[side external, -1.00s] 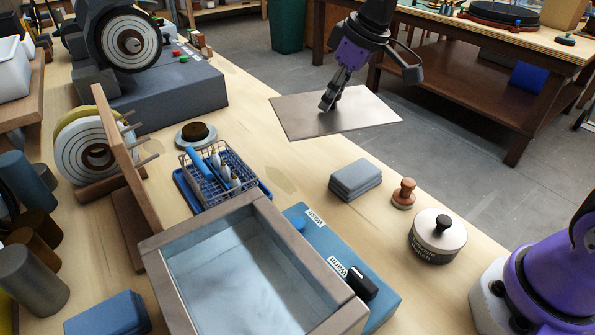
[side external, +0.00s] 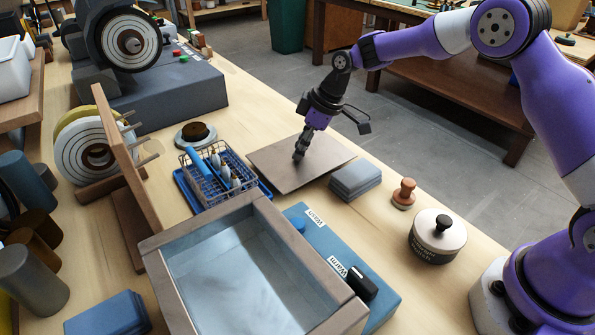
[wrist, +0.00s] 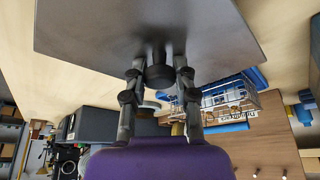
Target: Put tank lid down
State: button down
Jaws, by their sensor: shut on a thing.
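The tank lid (side external: 279,172) is a flat grey metal plate. In the side view it lies level at or just above the bench, between the wire basket and the folded cloths; I cannot tell if it touches the wood. My gripper (side external: 300,153) is shut on the lid's dark knob. In the wrist view the plate (wrist: 90,30) fills the top, and my fingers (wrist: 159,82) flank the round knob (wrist: 160,72). The open tank (side external: 255,262) stands at the front with pale blue inside walls and no lid on it.
The wire basket (side external: 222,172) with blue-handled tools sits close left of the lid. Folded grey-blue cloths (side external: 356,180) are close at its right. A wooden stamp (side external: 404,194) and a round lidded pot (side external: 437,237) stand further right. A grey machine (side external: 160,95) is behind.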

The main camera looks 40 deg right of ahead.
jog(key=shift+f, duration=0.7)
jog(key=shift+f, duration=0.1)
jog(key=c, duration=0.6)
grip_release()
jog(key=shift+f, duration=0.1)
jog(key=shift+c, duration=0.2)
jog(key=v, duration=1.2)
jog(key=s+r+m+t+h, duration=0.1)
jog(key=s+r+m, duration=0.4)
jog(key=s, duration=0.9)
notch_tip(320, 180, up, 3)
jog(key=shift+f+t+h, duration=0.2)
jog(key=shift+t+h, duration=0.1)
jog(key=shift+h, duration=0.2)
jog(key=shift+o, duration=0.5)
jog(key=s+d+f+m+h, duration=0.1)
jog(key=s+m, duration=0.3)
jog(key=s, duration=0.4)
jog(key=shift+s+d+f+t, duration=0.25)
jog(key=shift+d+f+t, duration=0.15)
jog(key=shift+f, duration=0.35)
